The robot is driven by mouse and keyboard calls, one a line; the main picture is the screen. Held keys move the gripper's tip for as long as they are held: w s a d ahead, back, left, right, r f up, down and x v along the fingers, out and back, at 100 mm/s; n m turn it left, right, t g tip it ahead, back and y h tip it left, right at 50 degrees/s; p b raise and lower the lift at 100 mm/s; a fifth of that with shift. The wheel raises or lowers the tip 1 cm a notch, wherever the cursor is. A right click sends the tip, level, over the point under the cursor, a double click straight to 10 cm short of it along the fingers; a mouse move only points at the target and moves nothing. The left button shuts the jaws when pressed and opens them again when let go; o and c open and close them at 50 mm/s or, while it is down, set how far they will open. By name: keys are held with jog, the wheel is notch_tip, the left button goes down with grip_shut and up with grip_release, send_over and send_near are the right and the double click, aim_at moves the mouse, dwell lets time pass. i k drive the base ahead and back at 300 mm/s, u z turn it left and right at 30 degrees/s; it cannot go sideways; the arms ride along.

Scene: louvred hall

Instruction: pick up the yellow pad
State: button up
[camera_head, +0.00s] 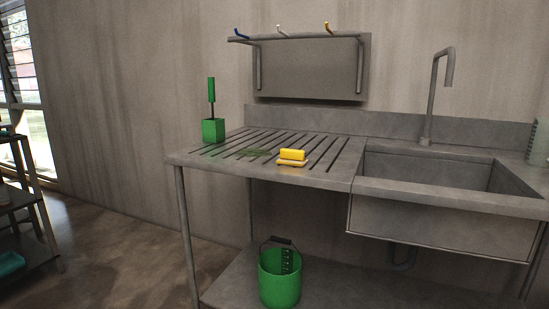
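The yellow pad (292,154) lies on a small pale yellowish dish (291,162) near the front edge of the slotted drainboard (340,172), left of the sink. Its top and front side show, and nothing covers it. My gripper is not in view.
A green holder (213,130) with a green-handled tool stands at the drainboard's back left. The sink basin (432,187) and tall tap (434,90) are on the right. A hook rack (305,65) hangs above. A green bucket (279,283) stands on the lower shelf. A dark shelf unit (22,200) is at left.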

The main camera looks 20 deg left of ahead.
aim_at(289, 157)
jog(key=u, duration=0.05)
jog(key=i, duration=0.75)
jog(key=u, duration=0.9)
jog(key=i, duration=0.4)
jog(key=u, duration=0.6)
